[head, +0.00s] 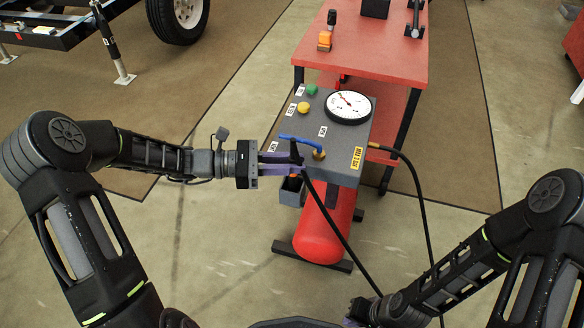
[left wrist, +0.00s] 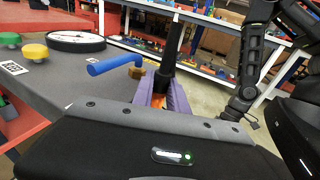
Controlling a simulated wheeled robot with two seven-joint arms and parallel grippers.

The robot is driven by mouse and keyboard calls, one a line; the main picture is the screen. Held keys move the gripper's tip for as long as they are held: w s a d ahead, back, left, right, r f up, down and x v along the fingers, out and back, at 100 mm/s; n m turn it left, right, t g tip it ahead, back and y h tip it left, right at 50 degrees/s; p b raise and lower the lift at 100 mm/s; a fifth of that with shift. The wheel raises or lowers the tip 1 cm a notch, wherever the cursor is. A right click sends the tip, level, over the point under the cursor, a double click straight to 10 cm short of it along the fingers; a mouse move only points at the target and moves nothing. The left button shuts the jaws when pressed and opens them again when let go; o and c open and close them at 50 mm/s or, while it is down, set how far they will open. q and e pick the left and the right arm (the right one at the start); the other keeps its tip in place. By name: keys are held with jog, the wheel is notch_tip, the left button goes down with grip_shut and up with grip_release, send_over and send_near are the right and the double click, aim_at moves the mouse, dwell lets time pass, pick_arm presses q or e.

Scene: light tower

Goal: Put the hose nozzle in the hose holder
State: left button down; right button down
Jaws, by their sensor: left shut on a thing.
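My left gripper (head: 296,161) is shut on the black hose nozzle (head: 295,152), beside the front left edge of the grey gauge panel. In the left wrist view the dark nozzle (left wrist: 168,62) stands up between the purple fingers (left wrist: 180,98). A black hose (head: 335,228) runs from it down to the right. A small grey open box (head: 291,193), which looks like the hose holder, hangs on the panel's side, just below my left fingers and partly hidden by them. My right gripper (head: 354,314) is low at the bottom edge, mostly hidden by its own arm.
The panel (head: 288,128) carries a round gauge (head: 348,106), green and yellow knobs, a blue lever (head: 300,139) and a brass fitting (head: 320,154) close to my left fingers. A red tank (head: 325,232) stands beneath. A red table (head: 375,55) is behind.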

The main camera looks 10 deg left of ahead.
pick_arm(q)
jog(key=shift+f, duration=0.55)
jog(key=c, duration=1.3)
grip_release()
jog(key=shift+f, duration=0.1)
jog(key=shift+s+a, duration=0.15)
jog(key=shift+a, duration=0.25)
jog(key=p+v, duration=0.2)
jog(key=v, duration=0.9)
jog(key=shift+a, duration=0.1)
